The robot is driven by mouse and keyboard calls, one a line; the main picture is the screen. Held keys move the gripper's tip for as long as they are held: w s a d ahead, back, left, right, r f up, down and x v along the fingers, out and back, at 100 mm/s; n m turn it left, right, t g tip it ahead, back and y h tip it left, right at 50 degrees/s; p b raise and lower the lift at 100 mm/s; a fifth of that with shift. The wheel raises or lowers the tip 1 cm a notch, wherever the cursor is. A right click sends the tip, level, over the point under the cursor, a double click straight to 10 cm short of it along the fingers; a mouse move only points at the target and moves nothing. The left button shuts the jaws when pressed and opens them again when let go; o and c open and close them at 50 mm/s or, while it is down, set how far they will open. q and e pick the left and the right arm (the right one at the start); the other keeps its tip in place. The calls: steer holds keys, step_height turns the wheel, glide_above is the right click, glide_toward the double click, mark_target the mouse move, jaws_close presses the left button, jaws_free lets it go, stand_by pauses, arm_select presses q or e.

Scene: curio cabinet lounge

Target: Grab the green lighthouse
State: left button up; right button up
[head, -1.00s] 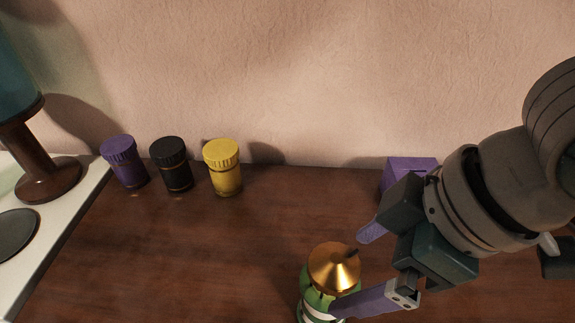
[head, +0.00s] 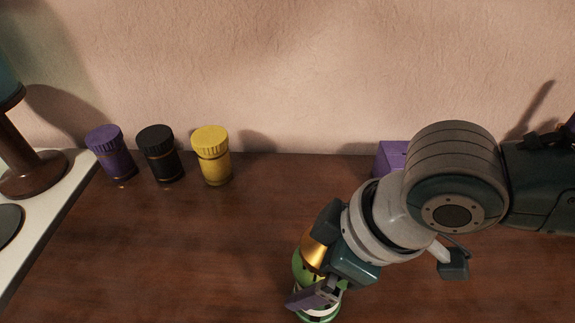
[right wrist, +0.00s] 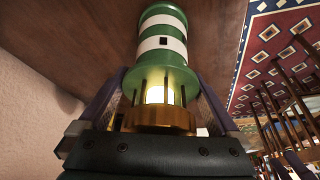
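The green and white striped lighthouse with a gold cap (head: 313,252) stands on the dark wooden top at the bottom centre of the head view. In the right wrist view the lighthouse (right wrist: 163,45) fills the middle, its glowing lantern and gold cap close to the palm. My right gripper (head: 318,285) is down around it. In the right wrist view its two fingers (right wrist: 160,88) lie on either side of the lantern and gallery, with little or no gap at the tips. I cannot tell whether they press on it. My left gripper is not in view.
Purple (head: 111,153), black (head: 161,155) and yellow (head: 212,158) lidded jars stand in a row near the wall. A purple box (head: 390,157) is partly hidden behind my right arm. A lamp (head: 30,165) stands on a white surface at left. The wood between is clear.

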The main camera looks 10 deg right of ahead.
steer(key=c, duration=1.4)
